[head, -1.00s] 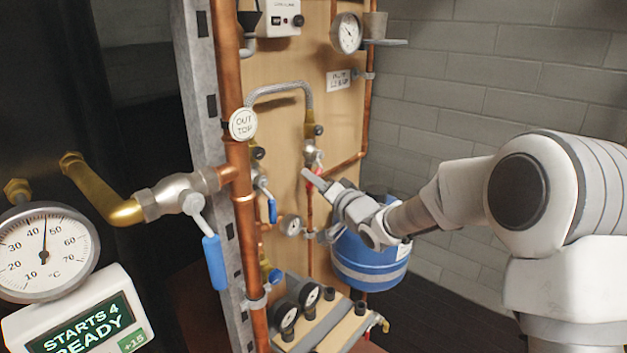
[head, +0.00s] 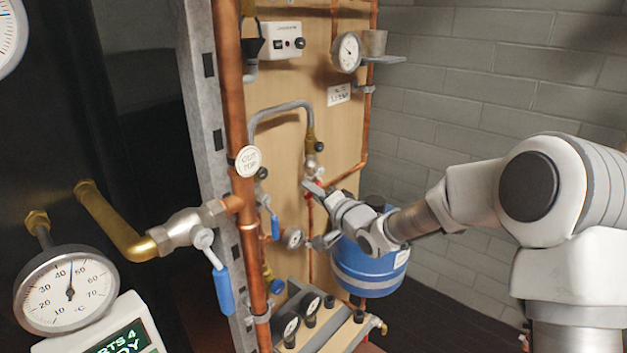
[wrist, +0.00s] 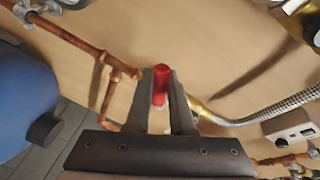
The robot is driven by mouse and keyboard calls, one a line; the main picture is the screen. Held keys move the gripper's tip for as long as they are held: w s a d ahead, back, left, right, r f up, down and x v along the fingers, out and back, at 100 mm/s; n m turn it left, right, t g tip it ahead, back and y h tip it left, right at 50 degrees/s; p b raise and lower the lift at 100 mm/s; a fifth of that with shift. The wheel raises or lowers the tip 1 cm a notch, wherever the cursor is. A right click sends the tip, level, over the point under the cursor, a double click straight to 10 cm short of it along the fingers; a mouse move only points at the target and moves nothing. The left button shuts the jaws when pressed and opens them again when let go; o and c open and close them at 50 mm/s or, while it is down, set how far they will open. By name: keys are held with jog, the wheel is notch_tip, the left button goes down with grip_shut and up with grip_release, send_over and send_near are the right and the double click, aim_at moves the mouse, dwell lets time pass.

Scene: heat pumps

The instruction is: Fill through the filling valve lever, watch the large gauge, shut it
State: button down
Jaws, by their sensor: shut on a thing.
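The filling valve (head: 312,166) sits on the wooden board at the lower end of a braided hose (head: 275,108). Its red lever (wrist: 161,84) stands between the two fingers of my gripper (wrist: 160,76) in the wrist view. My gripper (head: 314,187) is shut on this lever; in the head view the fingers hide most of it. A round white gauge (head: 347,52) with a dark needle is at the top right of the board. Its numbers are too small to read.
A large °C dial (head: 66,289) stands at the lower left, its needle between 40 and 50. A blue-handled valve (head: 222,289) is on the left pipe. A blue tank (head: 369,268) hangs below my gripper. Small gauges (head: 291,327) sit at the bottom. A copper pipe (head: 233,110) runs upright.

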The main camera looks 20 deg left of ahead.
notch_tip(320, 180, up, 2)
jog(key=m+p, duration=0.1)
jog(key=p, duration=0.1)
jog(key=m+p, duration=0.1)
jog(key=p, duration=0.2)
jog(key=shift+s+r+m+g, duration=0.1)
jog(key=shift+s+m+g, duration=0.05)
jog(key=shift+m+g, duration=0.15)
jog(key=m+p, duration=0.1)
jog(key=p, duration=0.2)
jog(key=shift+a+r+g, duration=0.1)
jog(key=shift+r+g, duration=0.2)
jog(key=shift+g, duration=0.1)
jog(key=shift+m+h+p, duration=0.3)
jog(key=shift+p, duration=0.1)
jog(key=c, duration=0.8)
grip_release()
jog(key=shift+s+f, duration=0.1)
jog(key=p+v, duration=0.1)
jog(key=v, duration=1.6)
jog(key=shift+d+p, duration=0.2)
jog(key=shift+p, duration=0.1)
